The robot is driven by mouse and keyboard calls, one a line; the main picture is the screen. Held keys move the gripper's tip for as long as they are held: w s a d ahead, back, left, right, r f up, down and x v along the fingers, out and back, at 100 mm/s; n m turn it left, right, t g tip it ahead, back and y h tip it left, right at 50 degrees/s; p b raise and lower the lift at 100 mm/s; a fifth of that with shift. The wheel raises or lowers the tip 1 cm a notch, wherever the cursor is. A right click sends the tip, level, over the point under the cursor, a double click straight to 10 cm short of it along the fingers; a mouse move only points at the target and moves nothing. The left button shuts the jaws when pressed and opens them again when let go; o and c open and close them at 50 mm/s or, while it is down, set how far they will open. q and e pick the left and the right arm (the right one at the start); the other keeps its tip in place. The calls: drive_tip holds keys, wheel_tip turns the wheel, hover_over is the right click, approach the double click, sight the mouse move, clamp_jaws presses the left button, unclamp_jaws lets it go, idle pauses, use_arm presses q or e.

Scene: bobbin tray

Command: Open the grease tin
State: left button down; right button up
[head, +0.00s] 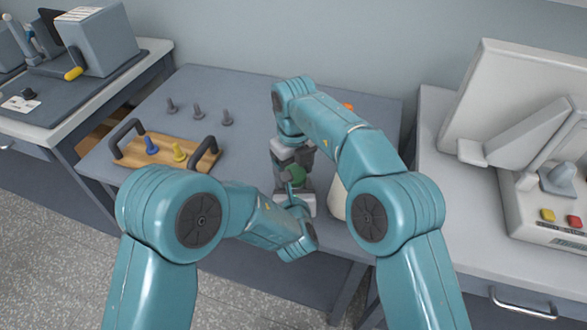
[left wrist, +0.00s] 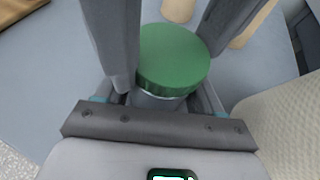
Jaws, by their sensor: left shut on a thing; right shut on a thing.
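The grease tin has a green lid (left wrist: 173,58) and a grey body (left wrist: 156,102), seen closely in the left wrist view. In the head view the green lid (head: 296,176) shows small between my two grippers. My left gripper (head: 297,194) is low at the tin, shut on its body. My right gripper (head: 294,162) comes down from above, its dark fingers on both sides of the lid, shut on it. A pale ring shows just under the lid's edge. The lid sits over the body; I cannot tell whether it is loose.
A whitish cone (head: 337,200) stands close right of the tin, partly behind my right arm. The table's back left is mostly clear.

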drive_tip(key=shift+n, duration=0.4)
drive_tip(key=o, duration=1.2)
drive_tip(key=shift+a, duration=0.1)
drive_tip(key=shift+c, duration=0.2)
drive_tip(key=shift+r, duration=2.25)
use_arm(q)
drive_tip(key=shift+c, duration=0.3)
unclamp_jaws()
